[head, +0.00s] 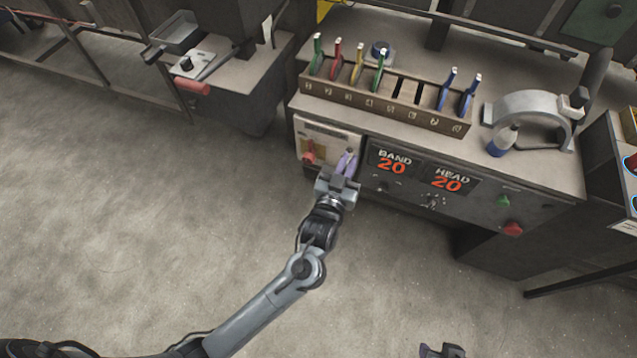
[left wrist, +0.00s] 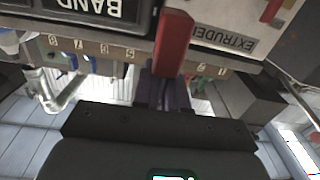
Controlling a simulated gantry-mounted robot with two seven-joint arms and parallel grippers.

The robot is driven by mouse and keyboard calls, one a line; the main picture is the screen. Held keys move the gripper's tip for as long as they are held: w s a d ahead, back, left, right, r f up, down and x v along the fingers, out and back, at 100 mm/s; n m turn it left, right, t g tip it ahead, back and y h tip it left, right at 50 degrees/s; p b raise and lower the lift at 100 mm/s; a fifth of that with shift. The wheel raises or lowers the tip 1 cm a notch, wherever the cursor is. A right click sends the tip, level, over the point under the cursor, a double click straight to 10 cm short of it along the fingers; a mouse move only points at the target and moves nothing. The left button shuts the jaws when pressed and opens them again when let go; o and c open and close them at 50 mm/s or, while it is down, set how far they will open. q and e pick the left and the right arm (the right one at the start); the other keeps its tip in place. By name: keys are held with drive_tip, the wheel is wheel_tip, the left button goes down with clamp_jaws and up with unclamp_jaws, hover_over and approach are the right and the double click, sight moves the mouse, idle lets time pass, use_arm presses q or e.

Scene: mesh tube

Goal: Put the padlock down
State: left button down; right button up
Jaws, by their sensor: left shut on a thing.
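My left gripper (head: 347,162) is in front of the machine's front panel, between the extruder plate (head: 325,138) and the BAND display (head: 392,162). In the left wrist view its dark purple fingers (left wrist: 166,88) are shut on a red block (left wrist: 174,42), seen edge on. I take this block to be the padlock; its shackle cannot be made out. The block is not clear in the head view, where the fingers look lavender. A dark part at the bottom edge (head: 440,351) looks like my right gripper, mostly cut off.
A numbered rack (head: 385,108) on the bench top holds several coloured upright pieces, with empty slots right of its middle. A red knob (head: 309,155) sits left of the gripper. The floor is open.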

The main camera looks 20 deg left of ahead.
sight(332, 155)
use_arm(q)
drive_tip(key=w+d+f+b, duration=0.3)
drive_tip(key=w+a+f+b, duration=0.1)
drive_tip(key=a+f, duration=0.1)
drive_tip(key=a, duration=0.1)
drive_tip(key=w+a+f+b, duration=0.1)
drive_tip(key=a+f+b, duration=0.1)
drive_tip(key=a, duration=0.2)
drive_tip(key=w+a+f+b, duration=0.1)
drive_tip(key=a+f+b, duration=0.1)
drive_tip(key=a, duration=0.1)
drive_tip(key=shift+w+a, duration=0.15)
drive_tip(key=shift+a, duration=0.1)
drive_tip(key=shift+f+b, duration=1.2)
drive_tip(key=shift+f, duration=0.85)
use_arm(e)
wheel_tip(332, 155, down, 12)
drive_tip(key=shift+r, duration=0.15)
use_arm(q)
drive_tip(key=shift+f, duration=0.15)
drive_tip(key=c, duration=1.2)
unclamp_jaws()
